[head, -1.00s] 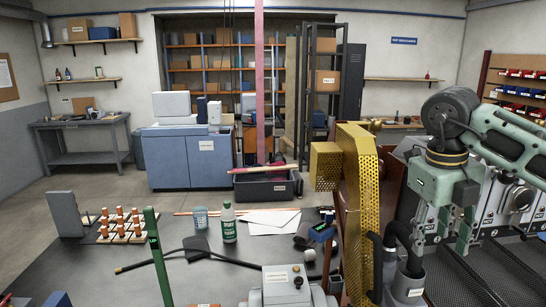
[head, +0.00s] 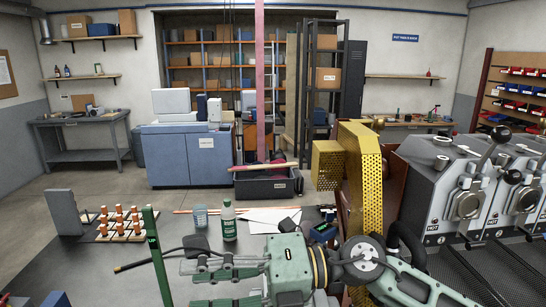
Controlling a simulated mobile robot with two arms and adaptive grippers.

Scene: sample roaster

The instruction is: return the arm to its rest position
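My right arm comes in from the lower right and lies low over the near part of the dark table (head: 100,262). Its green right gripper (head: 190,284) points left with its two fingers apart. I see nothing held between them; the lower finger is close to the bottom edge of the picture. The arm hides part of the table front and the grey box seen there earlier. My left gripper is not in view.
A green upright post (head: 157,258) stands left of the fingers. A green-labelled bottle (head: 229,222) and a cup (head: 201,217) stand beyond the gripper. A yellow perforated guard (head: 363,185) and the roaster (head: 440,187) with black-knobbed levers are to the right.

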